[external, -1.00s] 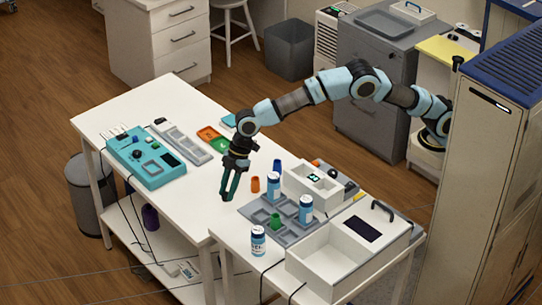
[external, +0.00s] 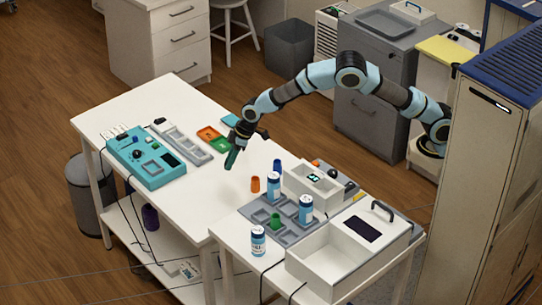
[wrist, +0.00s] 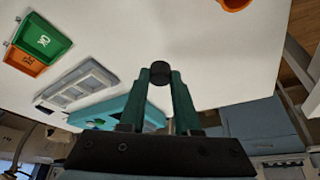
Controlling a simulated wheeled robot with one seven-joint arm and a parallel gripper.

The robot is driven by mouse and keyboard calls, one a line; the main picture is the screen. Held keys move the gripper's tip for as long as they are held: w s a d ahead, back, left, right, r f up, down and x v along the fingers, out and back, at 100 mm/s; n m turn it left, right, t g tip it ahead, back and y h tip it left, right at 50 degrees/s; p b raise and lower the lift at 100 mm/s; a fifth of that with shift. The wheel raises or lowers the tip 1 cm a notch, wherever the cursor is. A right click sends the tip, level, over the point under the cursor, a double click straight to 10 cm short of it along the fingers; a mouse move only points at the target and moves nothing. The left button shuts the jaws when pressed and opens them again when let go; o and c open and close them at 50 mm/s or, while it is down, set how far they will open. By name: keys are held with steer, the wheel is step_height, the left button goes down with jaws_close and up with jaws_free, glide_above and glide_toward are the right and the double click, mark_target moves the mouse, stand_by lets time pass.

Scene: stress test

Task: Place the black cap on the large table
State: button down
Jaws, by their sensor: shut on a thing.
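My gripper (external: 232,158) is over the large white table (external: 185,205) in the external view, its fingers pointing down and to the left. In the wrist view the green fingers (wrist: 165,80) are shut on a small round black cap (wrist: 160,73), held between the fingertips. The cap is too small or hidden to make out in the external view. The white tabletop (wrist: 215,60) lies behind the cap in the wrist view, with a clear gap seeming to be between them.
A teal device (external: 146,158), a grey tray (external: 182,142), and orange and green trays (external: 210,134) stand on the table's left and back. Orange (external: 255,184) and blue (external: 277,166) cups stand right of my gripper. A grey rack (external: 255,213) holds bottles. The table's front middle is clear.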

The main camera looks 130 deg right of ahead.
mark_target(227, 181)
steer(key=shift+f+p, duration=0.65)
steer(key=shift+f, duration=2.25)
steer(key=shift+f, duration=0.15)
steer(key=c, duration=0.6)
jaws_free()
steer(key=shift+r, duration=0.3)
steer(key=b+v, duration=0.2)
steer(key=v, duration=0.9)
steer(key=shift+s+a+r+b, duration=0.1)
steer(key=shift+a+r+b, duration=0.05)
steer(key=shift+r+b, duration=0.2)
